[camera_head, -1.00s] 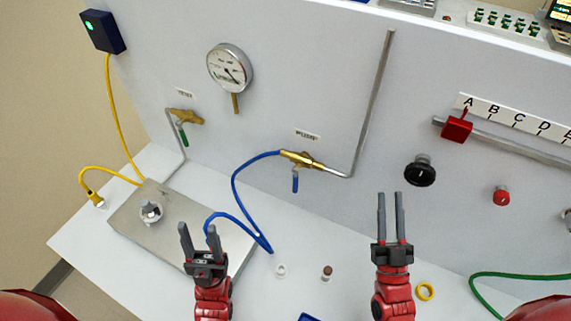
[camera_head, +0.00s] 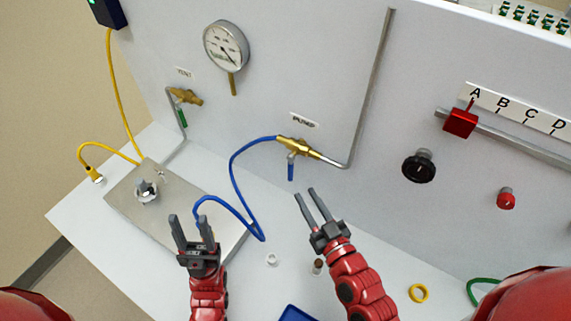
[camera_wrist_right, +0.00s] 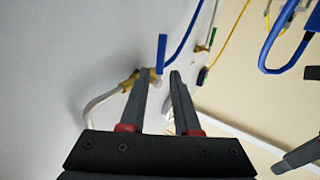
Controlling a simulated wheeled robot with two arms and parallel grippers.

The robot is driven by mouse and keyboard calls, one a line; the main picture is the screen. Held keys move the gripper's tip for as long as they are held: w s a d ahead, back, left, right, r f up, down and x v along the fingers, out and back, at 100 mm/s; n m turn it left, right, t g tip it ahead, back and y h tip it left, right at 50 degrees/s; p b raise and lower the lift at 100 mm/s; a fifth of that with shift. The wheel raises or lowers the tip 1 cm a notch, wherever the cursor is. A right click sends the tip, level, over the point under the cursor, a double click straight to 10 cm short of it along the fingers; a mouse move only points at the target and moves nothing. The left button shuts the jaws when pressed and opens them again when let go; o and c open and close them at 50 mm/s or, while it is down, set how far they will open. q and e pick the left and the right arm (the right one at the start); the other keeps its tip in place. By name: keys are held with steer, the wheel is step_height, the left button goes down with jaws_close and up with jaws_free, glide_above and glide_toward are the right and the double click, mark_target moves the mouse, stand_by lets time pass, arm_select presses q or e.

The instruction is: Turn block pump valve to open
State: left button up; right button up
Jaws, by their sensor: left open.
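The pump valve (camera_head: 296,147) is a brass body on the grey wall under a small label that seems to read PUMP. Its blue lever (camera_head: 291,171) hangs straight down, across the pipe line. In the right wrist view the blue lever (camera_wrist_right: 161,54) stands beyond the fingertips, close to the left finger. My right gripper (camera_head: 308,194) is open and empty, just below and right of the lever, apart from it. It also shows in the right wrist view (camera_wrist_right: 160,72). My left gripper (camera_head: 190,220) is open and empty over the front of the metal plate.
A blue hose (camera_head: 234,180) runs from the valve to the metal plate (camera_head: 125,200). A vent valve with green lever (camera_head: 182,117) and a gauge (camera_head: 226,46) are to the left. A grey pipe (camera_head: 372,85) rises at right.

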mark_target(291, 173)
steer(key=w, duration=0.1)
steer(key=w+a+p, duration=0.1)
steer(key=w+a+r+p, duration=0.1)
steer(key=w, duration=0.1)
steer(key=shift+a, duration=0.15)
steer(key=x, duration=0.2)
steer(key=p+x, duration=0.1)
steer(key=x, duration=0.1)
steer(key=f+p+x, duration=0.1)
steer(key=x, duration=0.2)
steer(key=shift+w, duration=0.65)
jaws_close()
stand_by(0.4)
